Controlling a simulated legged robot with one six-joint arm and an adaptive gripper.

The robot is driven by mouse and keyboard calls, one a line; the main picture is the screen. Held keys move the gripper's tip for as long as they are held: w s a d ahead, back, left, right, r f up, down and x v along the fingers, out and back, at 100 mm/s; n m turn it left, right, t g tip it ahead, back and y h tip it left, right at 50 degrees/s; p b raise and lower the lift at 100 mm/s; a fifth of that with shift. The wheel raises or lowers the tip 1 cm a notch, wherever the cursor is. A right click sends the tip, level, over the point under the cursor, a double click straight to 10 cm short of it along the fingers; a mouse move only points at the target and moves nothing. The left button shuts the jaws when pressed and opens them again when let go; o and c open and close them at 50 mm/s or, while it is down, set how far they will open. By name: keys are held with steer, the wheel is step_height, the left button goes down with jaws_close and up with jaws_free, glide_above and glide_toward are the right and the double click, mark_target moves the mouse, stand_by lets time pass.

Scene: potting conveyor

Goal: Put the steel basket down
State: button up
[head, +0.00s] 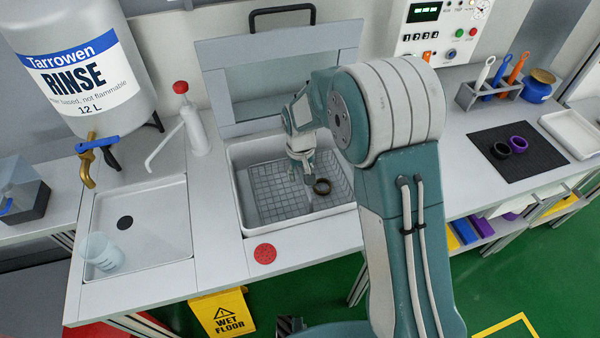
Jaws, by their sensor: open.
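The steel basket (272,198) shows as a grey wire mesh inside a rectangular tank (229,190) sunk in the bench. It looks level, but I cannot tell whether its bottom touches the tank floor. My gripper (308,181) points down over the right half of the basket. It is open, and its fingers are small and partly hidden in this view. My arm hides the area to the right of the tank.
The tank's lid (280,50) stands raised behind it. A sink (150,225) with a clear beaker (100,251) is at left, below a rinse jug (75,75). A white pump bottle (194,125) stands between. At right, a black mat (540,160) holds two rings.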

step_height(320, 180, up, 12)
steer(key=s+d+r+m+t, duration=0.2)
steer(key=s+d+r+t, duration=0.1)
steer(key=s+d+r, duration=0.7)
steer(key=s+d+r+t, duration=0.1)
steer(key=s+d, duration=0.1)
steer(key=s, duration=0.5)
steer(key=s+d+r+m+t, duration=0.1)
steer(key=s+d, duration=0.1)
steer(key=s, duration=0.6)
steer(key=shift+s+d+r+t, duration=0.2)
steer(key=shift+s+d+t, duration=0.05)
steer(key=shift+s+t, duration=0.05)
stand_by(0.3)
